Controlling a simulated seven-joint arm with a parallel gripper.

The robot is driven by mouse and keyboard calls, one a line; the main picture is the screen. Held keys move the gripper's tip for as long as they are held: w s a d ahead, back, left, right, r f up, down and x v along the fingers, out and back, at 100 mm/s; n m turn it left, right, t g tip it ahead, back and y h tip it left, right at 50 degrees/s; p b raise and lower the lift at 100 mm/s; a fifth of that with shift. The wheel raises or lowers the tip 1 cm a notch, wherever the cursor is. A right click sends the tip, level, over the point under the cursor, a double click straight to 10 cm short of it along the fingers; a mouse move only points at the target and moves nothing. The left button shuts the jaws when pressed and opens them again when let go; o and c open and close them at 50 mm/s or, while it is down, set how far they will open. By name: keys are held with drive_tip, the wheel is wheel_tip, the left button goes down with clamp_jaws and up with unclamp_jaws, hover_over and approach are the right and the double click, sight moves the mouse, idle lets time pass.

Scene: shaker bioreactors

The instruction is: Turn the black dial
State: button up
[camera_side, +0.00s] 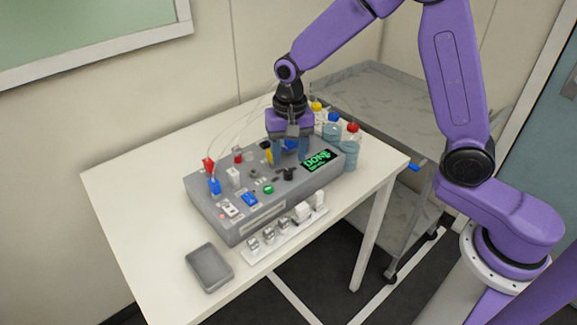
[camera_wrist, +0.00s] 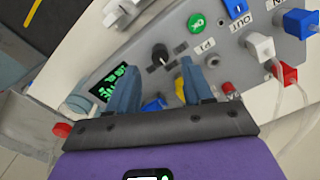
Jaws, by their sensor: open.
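The black dial (camera_side: 288,174) is a small round knob on the top of the grey control box, beside the dark screen with green writing (camera_side: 318,161). In the wrist view the dial (camera_wrist: 159,54) lies just ahead of the gap between my fingertips. My gripper (camera_side: 290,157) points down over the box, close to its top. In the wrist view its blue fingers (camera_wrist: 157,66) are spread apart with nothing held between them. The dial appears clear of both fingers. How far above the dial the fingertips are I cannot tell.
The grey box (camera_side: 232,228) carries a green button (camera_side: 268,189), switches and coloured plugs with thin tubes. Bottles with coloured caps (camera_side: 350,150) stand at its right end. A grey tray (camera_side: 209,267) and small parts lie in front. The table's left side is clear.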

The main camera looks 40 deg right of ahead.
sight(288, 170)
drive_tip(key=shift+f, duration=2.25)
clamp_jaws()
